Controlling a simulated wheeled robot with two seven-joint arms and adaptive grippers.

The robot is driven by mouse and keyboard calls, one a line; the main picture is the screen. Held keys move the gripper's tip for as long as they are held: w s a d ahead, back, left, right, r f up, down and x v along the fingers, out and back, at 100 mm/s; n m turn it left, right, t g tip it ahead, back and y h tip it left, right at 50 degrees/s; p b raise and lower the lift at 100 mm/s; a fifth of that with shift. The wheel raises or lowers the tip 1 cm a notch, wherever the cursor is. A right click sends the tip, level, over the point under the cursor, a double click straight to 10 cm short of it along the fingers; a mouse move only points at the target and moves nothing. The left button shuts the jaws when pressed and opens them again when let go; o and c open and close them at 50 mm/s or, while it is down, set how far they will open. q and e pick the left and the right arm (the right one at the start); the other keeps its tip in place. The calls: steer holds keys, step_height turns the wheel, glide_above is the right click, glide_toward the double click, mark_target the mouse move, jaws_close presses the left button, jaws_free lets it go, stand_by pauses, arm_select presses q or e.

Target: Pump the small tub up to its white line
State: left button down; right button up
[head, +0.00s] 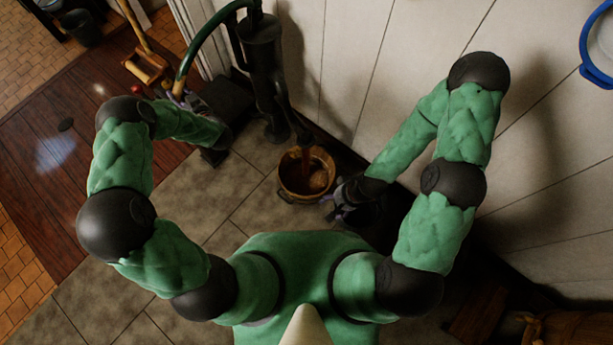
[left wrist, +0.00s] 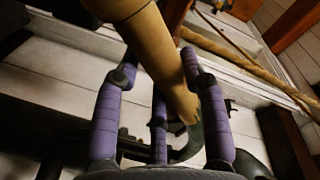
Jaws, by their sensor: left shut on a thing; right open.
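The black pump (head: 262,60) stands against the white plank wall. Its green curved handle (head: 190,55) sweeps left and down to a tan grip. My left gripper (head: 180,97) is shut on this grip; in the left wrist view its purple fingers (left wrist: 160,110) are around the tan pump grip (left wrist: 150,45). The small tub (head: 286,187) stands on the floor below the spout. A brown-red stream falls from the spout into brown liquid (head: 318,180). I cannot make out the white line. My right gripper (head: 338,198) is open, just right of the tub, beside its rim.
A wooden-handled brush or mop (head: 145,62) stands left of the pump. A blue-rimmed round thing (head: 585,40) hangs at the top right. A dark bucket (head: 82,27) is far left. Grey floor tiles (head: 225,205) left of the tub are clear.

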mark_target(173, 93)
arm_select(q)
step_height(173, 93, down, 6)
steer(key=w+d+n+b, duration=0.2)
steer(key=b, duration=0.2)
steer(key=shift+t+b, duration=0.3)
steer(key=shift+b, duration=0.1)
steer(key=shift+a+f, duration=0.1)
steer(key=shift+f, duration=0.05)
steer(key=r+p, duration=0.2)
steer(key=s+a+r+m+p, duration=0.1)
steer(key=r+p, duration=0.2)
steer(key=s+a+r+m+p, duration=0.1)
steer(key=r+p, duration=0.2)
steer(key=shift+s+a+g, duration=0.2)
steer(key=shift+s+g, duration=0.05)
steer(key=shift+g, duration=0.15)
steer(key=shift+s+a+r+m+p, duration=0.2)
steer(key=shift+r+m+p, duration=0.3)
steer(key=shift+p, duration=0.25)
